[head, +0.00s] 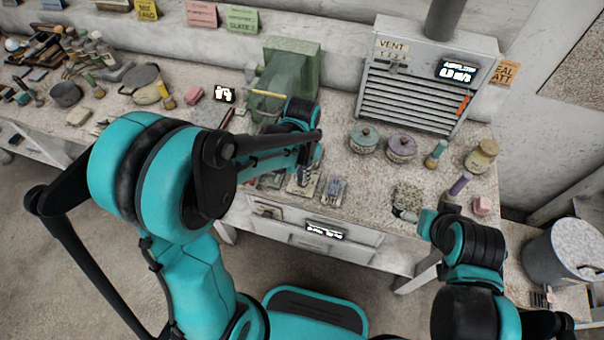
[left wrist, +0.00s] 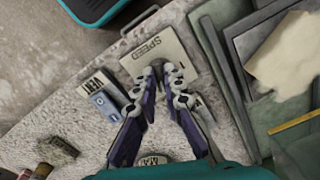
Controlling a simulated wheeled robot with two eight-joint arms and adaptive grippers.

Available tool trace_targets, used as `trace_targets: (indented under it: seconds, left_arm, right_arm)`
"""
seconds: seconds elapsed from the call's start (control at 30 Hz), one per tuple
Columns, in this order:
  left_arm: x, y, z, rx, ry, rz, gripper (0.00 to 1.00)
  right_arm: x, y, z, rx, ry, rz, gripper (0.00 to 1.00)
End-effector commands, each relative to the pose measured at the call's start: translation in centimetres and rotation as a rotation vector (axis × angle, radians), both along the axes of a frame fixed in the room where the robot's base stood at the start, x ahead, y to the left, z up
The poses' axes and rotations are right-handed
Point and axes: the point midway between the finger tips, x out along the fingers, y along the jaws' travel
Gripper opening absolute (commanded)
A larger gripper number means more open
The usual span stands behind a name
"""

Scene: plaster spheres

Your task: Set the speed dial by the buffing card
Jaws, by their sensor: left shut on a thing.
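In the left wrist view a pale plate marked SPEED (left wrist: 153,52) lies on the speckled worktop. My left gripper (left wrist: 161,75) has its fingertips at this plate's lower edge, shut on what appears to be the speed dial, which the fingers hide. In the head view the left gripper is mostly behind my own arm, in front of the green machine (head: 291,62). The wall cards include a yellow card (head: 147,10), a pink card (head: 202,14) and a green card (head: 243,19); I cannot tell which is the buffing card. My right gripper (head: 408,214) is low over the front right worktop, its opening unclear.
A small lit display (head: 224,94) stands left of the machine. A louvred vent box (head: 412,92) stands behind a green lidded pot (head: 364,140) and a purple lidded pot (head: 401,149). Several bottles stand at the right. A grey bucket (head: 560,262) is at far right.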

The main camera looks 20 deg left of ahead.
Motion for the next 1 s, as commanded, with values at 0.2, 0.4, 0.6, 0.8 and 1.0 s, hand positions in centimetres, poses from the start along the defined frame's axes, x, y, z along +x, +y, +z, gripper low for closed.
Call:
trace_targets:
  seconds: [0.2,0.4,0.6,0.8,1.0]
  left_arm:
    - [-0.02,-0.05,0.01,0.000,0.000,0.203,0.00]
    - [-0.01,-0.08,0.01,0.000,0.000,0.393,0.00]
    - [-0.01,-0.13,0.01,0.000,0.000,0.583,0.00]
    - [0.01,-0.17,0.01,0.000,0.000,0.773,0.00]
    - [0.03,-0.21,0.01,0.000,0.000,0.963,0.00]
  right_arm:
    - [0.00,0.00,0.10,0.000,0.000,0.000,1.00]
    - [0.00,0.00,0.16,0.000,0.000,0.000,1.00]
    - [0.00,0.00,0.21,0.000,0.000,0.000,1.00]
    - [0.00,0.00,0.26,0.000,0.000,0.000,1.00]
    - [0.00,0.00,0.31,0.000,0.000,0.000,1.00]
